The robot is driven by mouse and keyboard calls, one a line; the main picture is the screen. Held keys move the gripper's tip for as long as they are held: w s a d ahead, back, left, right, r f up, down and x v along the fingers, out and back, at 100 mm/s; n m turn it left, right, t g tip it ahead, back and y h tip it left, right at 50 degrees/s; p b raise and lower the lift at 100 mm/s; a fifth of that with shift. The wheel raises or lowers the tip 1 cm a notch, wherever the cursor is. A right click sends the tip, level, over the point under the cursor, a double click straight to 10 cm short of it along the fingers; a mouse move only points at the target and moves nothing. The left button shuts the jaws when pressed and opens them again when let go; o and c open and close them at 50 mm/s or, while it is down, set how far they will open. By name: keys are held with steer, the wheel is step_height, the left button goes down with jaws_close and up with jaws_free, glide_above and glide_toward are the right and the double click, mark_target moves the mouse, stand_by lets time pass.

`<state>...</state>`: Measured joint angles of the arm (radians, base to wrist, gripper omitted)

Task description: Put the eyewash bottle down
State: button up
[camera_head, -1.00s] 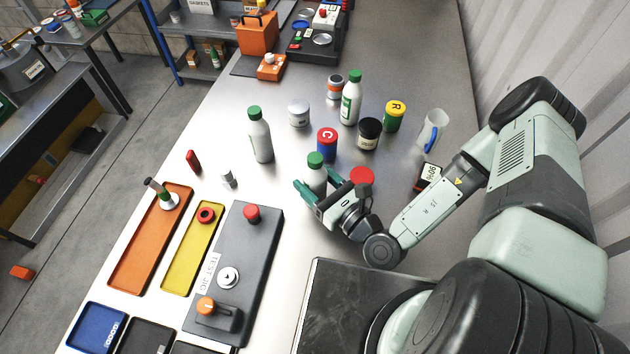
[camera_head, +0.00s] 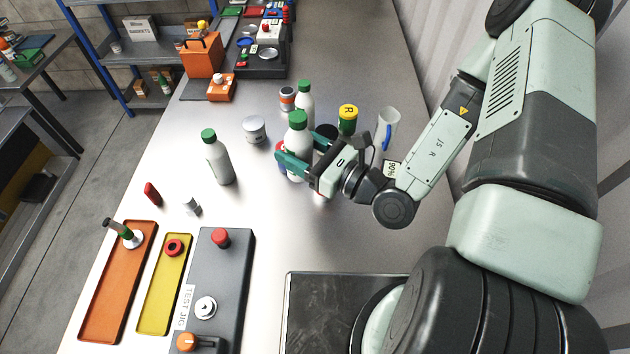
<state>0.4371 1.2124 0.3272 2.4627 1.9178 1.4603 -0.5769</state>
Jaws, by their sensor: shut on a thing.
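The white bottle with a green cap (camera_head: 297,138), which I take for the eyewash bottle, is upright between the jaws of my gripper (camera_head: 297,162). My gripper is shut on it, reaching in from the right. The bottle looks raised off the bench, though its exact height is hard to tell. Two similar green-capped bottles stand on the bench: one to the left (camera_head: 218,160), one just behind (camera_head: 305,98). A blue and red can (camera_head: 281,155) is mostly hidden behind the held bottle.
Nearby stand a white jar (camera_head: 254,130), a dark jar (camera_head: 325,131) partly hidden, a yellow-topped can (camera_head: 348,120) and a clear jug (camera_head: 388,128). The orange tray (camera_head: 98,312), yellow tray (camera_head: 153,318) and test jig (camera_head: 228,275) lie front left.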

steer(key=w+d+r+n+g, duration=0.1)
steer(key=w+d+r+g, duration=0.15)
steer(key=d, duration=0.25)
steer(key=shift+t, duration=0.45)
steer(key=f, duration=0.9)
steer(key=shift+w+d+f, duration=0.1)
steer(key=shift+d+f, duration=0.15)
steer(key=shift+f, duration=0.15)
steer(key=shift+f, duration=0.15)
steer(key=o, duration=1.2)
steer(key=shift+o, duration=0.2)
